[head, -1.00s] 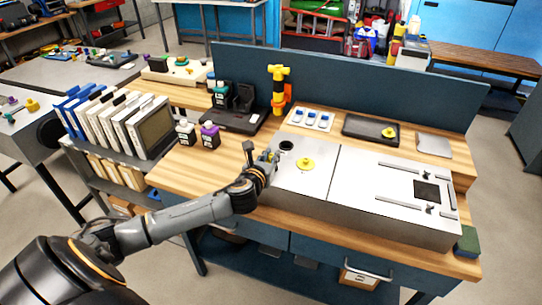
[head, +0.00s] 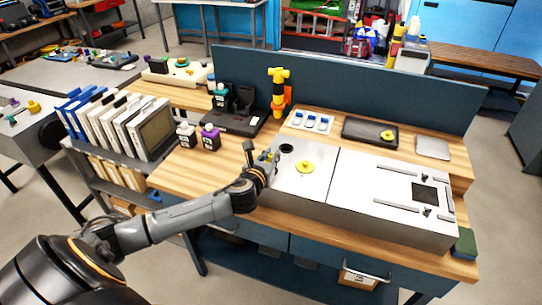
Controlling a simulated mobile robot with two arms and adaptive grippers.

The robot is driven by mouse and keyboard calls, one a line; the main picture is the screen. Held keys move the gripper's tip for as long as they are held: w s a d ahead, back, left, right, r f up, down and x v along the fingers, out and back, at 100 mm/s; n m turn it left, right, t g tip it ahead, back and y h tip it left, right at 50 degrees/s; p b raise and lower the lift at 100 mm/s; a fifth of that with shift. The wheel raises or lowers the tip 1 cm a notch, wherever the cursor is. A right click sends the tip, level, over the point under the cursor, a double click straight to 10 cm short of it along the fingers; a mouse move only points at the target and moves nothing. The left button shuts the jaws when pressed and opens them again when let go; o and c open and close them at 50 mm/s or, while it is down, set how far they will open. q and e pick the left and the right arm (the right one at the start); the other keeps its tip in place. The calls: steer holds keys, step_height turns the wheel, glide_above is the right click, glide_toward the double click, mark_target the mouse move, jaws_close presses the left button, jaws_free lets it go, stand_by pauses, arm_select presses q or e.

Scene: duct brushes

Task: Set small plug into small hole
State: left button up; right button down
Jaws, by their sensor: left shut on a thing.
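My left gripper (head: 270,158) is at the left edge of the steel box top (head: 312,185), beside a dark round hole (head: 287,149). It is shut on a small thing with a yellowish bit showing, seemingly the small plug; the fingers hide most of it. The hole looks empty, and the gripper is just left of it. A yellow plug (head: 305,167) sits on the steel top, right of and nearer than the hole. Another yellow plug (head: 388,134) lies in a black tray (head: 360,129) behind the box. My right gripper is not in view.
A white card with blue-topped items (head: 311,121) and a grey plate (head: 433,147) lie behind the box. A yellow-orange upright tool (head: 279,92) stands at the back. Bottles (head: 210,137) and a row of binders (head: 115,120) are on the left. Metal rails occupy the box's right half.

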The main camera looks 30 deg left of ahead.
mark_target(271, 156)
arm_select(q)
steer(key=shift+p, duration=0.3)
stand_by(0.5)
steer(key=o, duration=0.5)
steer(key=shift+s, duration=0.25)
steer(key=shift+p+v, duration=1.55)
steer(key=shift+v, duration=0.85)
steer(key=p+v, duration=0.2)
steer(key=v, duration=0.3)
steer(key=shift+s+d+r+p, duration=0.15)
steer(key=shift+s+p, duration=0.2)
